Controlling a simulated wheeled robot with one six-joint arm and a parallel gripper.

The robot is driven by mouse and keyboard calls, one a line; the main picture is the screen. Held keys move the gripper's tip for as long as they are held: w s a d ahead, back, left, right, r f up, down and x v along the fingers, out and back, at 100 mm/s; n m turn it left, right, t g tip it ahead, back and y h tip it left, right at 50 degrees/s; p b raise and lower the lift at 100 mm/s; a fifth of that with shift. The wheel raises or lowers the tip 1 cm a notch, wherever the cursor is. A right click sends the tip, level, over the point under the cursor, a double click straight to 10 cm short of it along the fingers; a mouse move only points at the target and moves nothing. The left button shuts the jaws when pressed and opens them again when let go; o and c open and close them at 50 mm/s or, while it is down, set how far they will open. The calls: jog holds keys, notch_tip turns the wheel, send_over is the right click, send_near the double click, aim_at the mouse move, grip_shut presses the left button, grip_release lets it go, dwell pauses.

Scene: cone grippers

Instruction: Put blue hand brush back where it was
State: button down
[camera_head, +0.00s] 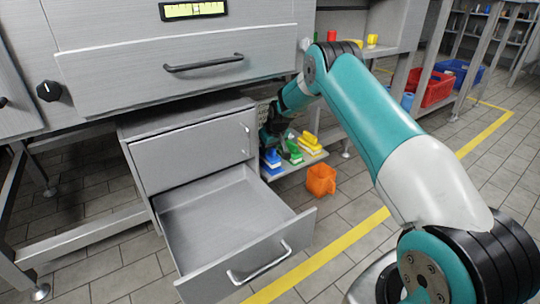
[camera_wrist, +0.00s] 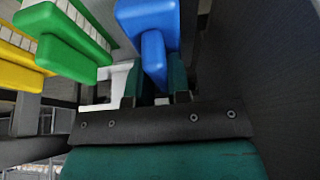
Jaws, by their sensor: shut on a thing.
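The blue hand brush (camera_head: 271,160) is at the left end of a low shelf beside the drawer cabinet. In the wrist view the blue brush (camera_wrist: 151,25) has its handle reaching down between the fingers of my gripper (camera_wrist: 157,86). My gripper (camera_head: 272,138) is shut on that handle; the exact contact is partly hidden. A green brush (camera_head: 293,152) stands just right of the blue one, also seen in the wrist view (camera_wrist: 65,35). A yellow brush (camera_head: 311,142) is farther right. Whether the blue brush rests fully on the shelf is unclear.
The low shelf (camera_head: 300,165) holds the brushes side by side. The grey cabinet (camera_head: 190,155) stands close to its left, with its lower drawer (camera_head: 225,215) pulled out and empty. An orange container (camera_head: 321,180) stands on the floor in front of the shelf.

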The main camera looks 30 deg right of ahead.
notch_tip(320, 180, down, 2)
jog(key=shift+b, duration=0.3)
jog(key=shift+r, duration=0.15)
jog(key=c, duration=1.1)
grip_release()
jog(key=shift+r, duration=0.1)
jog(key=p+v, duration=0.6)
jog(key=v, duration=0.5)
jog(key=shift+s+r, duration=0.15)
jog(key=shift+r, duration=0.25)
